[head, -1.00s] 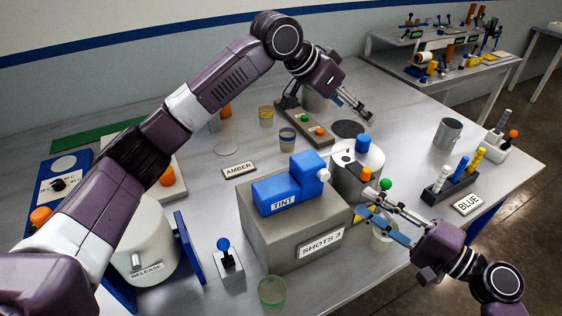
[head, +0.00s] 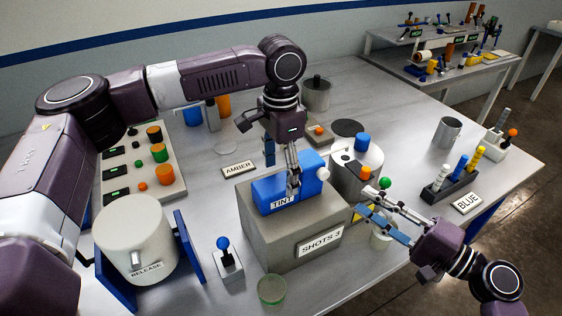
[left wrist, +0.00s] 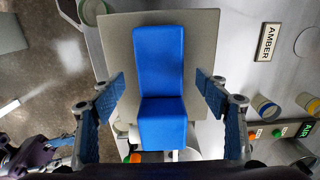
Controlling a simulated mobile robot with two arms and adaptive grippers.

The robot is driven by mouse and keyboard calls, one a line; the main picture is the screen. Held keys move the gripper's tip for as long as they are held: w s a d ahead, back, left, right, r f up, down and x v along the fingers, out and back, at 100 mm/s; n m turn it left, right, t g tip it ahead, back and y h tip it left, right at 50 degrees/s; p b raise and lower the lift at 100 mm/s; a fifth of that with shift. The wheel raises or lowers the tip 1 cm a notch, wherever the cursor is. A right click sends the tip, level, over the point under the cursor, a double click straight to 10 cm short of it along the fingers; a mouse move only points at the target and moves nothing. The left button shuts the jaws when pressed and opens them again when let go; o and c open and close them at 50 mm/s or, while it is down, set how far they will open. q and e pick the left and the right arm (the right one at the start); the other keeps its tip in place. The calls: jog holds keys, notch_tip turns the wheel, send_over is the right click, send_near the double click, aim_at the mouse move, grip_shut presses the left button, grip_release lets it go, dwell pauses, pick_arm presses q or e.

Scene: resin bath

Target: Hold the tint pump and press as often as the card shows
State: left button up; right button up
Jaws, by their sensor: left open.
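The blue tint pump (head: 268,190) sits on a grey block (head: 262,235), with its TINT label facing front. It also shows in the left wrist view (left wrist: 160,75). A card reading SHOTS 3 (head: 321,243) is on the block's front. My left gripper (head: 291,190) points down over the pump. Its open fingers (left wrist: 160,93) stand either side of the blue body in the left wrist view, with a gap on both sides. My right gripper (head: 364,202) has its fingers spread apart, right of the block and above a pale cup (head: 382,239). It appears empty.
A white-topped canister (head: 370,155) stands behind the right gripper. A RELEASE drum (head: 133,235), a blue-knobbed lever (head: 228,262) and a greenish cup (head: 271,290) stand left and front. An AMBER card (head: 239,169) lies behind the block. The right front table is clear.

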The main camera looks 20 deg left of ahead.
aim_at(281, 182)
pick_arm(q)
notch_tip(281, 182, down, 5)
jog(key=shift+r, duration=0.1)
dwell(0.3)
jog(key=c, duration=1.5)
pick_arm(e)
grip_shut()
dwell(0.5)
